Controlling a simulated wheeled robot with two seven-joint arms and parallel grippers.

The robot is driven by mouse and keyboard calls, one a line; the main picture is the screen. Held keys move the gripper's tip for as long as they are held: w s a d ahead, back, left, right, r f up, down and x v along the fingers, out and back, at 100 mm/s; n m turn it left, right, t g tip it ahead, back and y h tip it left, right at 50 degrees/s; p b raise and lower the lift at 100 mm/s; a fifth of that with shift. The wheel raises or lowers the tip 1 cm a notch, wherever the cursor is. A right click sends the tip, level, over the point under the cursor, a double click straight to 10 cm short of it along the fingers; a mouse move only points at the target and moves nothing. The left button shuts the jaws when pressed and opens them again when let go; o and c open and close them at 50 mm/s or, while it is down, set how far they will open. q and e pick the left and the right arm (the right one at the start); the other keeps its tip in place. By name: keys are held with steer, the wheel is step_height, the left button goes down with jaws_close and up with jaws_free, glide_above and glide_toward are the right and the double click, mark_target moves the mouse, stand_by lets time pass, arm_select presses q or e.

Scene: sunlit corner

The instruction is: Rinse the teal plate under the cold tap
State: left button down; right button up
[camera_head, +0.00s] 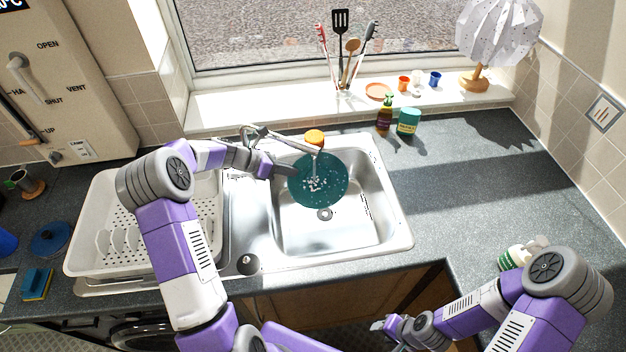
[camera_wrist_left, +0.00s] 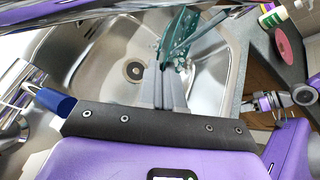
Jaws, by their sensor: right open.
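The teal plate (camera_head: 331,190) is held over the right-hand sink basin, under the tap spout (camera_head: 290,141). White water and splashes show on its middle. My left gripper (camera_head: 291,171) is shut on the plate's left edge. In the left wrist view the plate (camera_wrist_left: 178,32) shows wet and nearly edge-on beyond the fingers. A blue tap handle (camera_wrist_left: 55,101) is at the left of that view. My right gripper (camera_head: 381,324) is open and empty, low in front of the counter, away from the plate.
The metal sink (camera_head: 385,215) has its drain below the plate. A white dish rack (camera_head: 75,250) stands left of it. A brown bottle (camera_head: 384,118) and teal tin (camera_head: 408,122) stand behind its right corner. The counter to the right (camera_head: 490,180) is mostly clear.

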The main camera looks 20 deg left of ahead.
arm_select(q)
steer(key=s+d+b, duration=0.4)
steer(key=s, duration=0.4)
steer(key=shift+d, duration=0.2)
stand_by(0.3)
stand_by(0.8)
steer(key=s+d+r+p, duration=0.2)
steer(key=s+r, duration=0.1)
steer(key=r, duration=0.2)
steer(key=shift+s, duration=0.25)
steer(key=shift+a, duration=0.1)
stand_by(0.5)
